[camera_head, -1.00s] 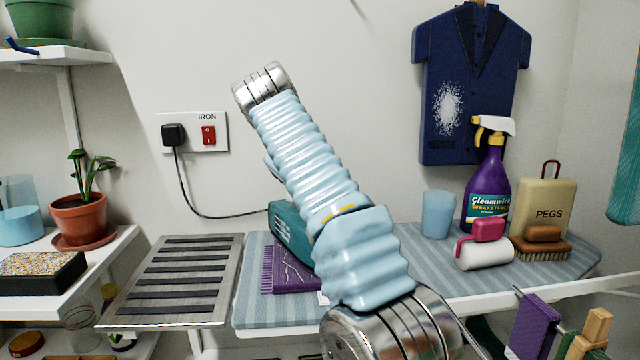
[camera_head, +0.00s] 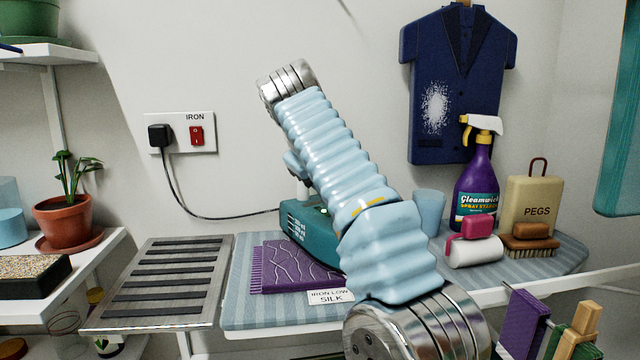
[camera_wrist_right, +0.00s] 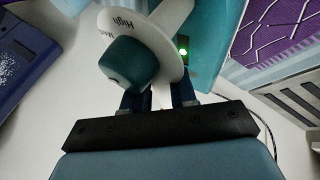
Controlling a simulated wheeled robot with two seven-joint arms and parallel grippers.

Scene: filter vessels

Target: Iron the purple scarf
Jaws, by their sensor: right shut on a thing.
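The purple scarf (camera_head: 290,265) lies flat on the blue striped ironing board, with pale crease lines across it and a fringe at its left edge. It also shows in the right wrist view (camera_wrist_right: 285,30). The teal iron (camera_head: 308,238) stands behind the scarf, partly hidden by my right arm. In the right wrist view, the iron has a white dial (camera_wrist_right: 108,20) marked "High", a teal knob (camera_wrist_right: 132,65) and a lit green light (camera_wrist_right: 183,51). My right gripper (camera_wrist_right: 158,92) is shut at this dial; the exact contact is unclear. My left gripper is out of view.
An "IRON LOW SILK" card (camera_head: 330,297) lies at the board's front edge. A slatted metal rest (camera_head: 222,272) is on the left. A cord runs to the wall plate with a red switch (camera_head: 197,135). A spray bottle (camera_head: 475,190) and peg bag (camera_head: 530,205) stand on the right.

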